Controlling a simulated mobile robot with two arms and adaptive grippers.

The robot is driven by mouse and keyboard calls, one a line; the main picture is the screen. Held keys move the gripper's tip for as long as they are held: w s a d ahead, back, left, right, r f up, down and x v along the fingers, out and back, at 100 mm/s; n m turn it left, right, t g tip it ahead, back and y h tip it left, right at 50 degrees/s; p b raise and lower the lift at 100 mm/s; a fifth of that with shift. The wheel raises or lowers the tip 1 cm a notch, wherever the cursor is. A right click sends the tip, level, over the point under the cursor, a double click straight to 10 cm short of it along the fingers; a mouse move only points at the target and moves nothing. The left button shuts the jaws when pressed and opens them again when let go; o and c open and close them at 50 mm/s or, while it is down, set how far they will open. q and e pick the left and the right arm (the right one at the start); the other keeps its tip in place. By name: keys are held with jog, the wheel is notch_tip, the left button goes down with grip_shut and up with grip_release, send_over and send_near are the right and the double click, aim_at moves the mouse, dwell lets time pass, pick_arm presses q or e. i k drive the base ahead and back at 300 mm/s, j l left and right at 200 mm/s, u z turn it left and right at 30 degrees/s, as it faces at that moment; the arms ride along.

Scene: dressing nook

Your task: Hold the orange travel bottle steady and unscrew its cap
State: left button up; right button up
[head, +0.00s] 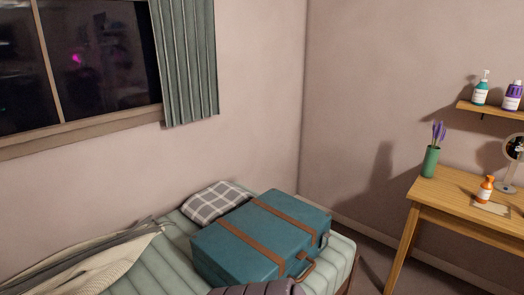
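The orange travel bottle (485,192) stands upright on the wooden table (455,200) at the right. It has a white label and an orange top, and it stands on or at the edge of a small flat pale item (491,208). The bottle is small in the view, so I cannot make out the cap's details. Neither of my grippers shows in the head view, and nothing touches the bottle.
A green vase (430,161) with purple flowers and a round mirror (515,147) flank the bottle. A shelf (490,109) above holds a teal pump bottle (480,93) and a purple bottle (513,98). A closed teal suitcase (235,250) lies on the bed (190,262), left of the table.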

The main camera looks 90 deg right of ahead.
aim_at(485, 191)
jog(key=z, duration=4.35)
jog(key=i, duration=0.05)
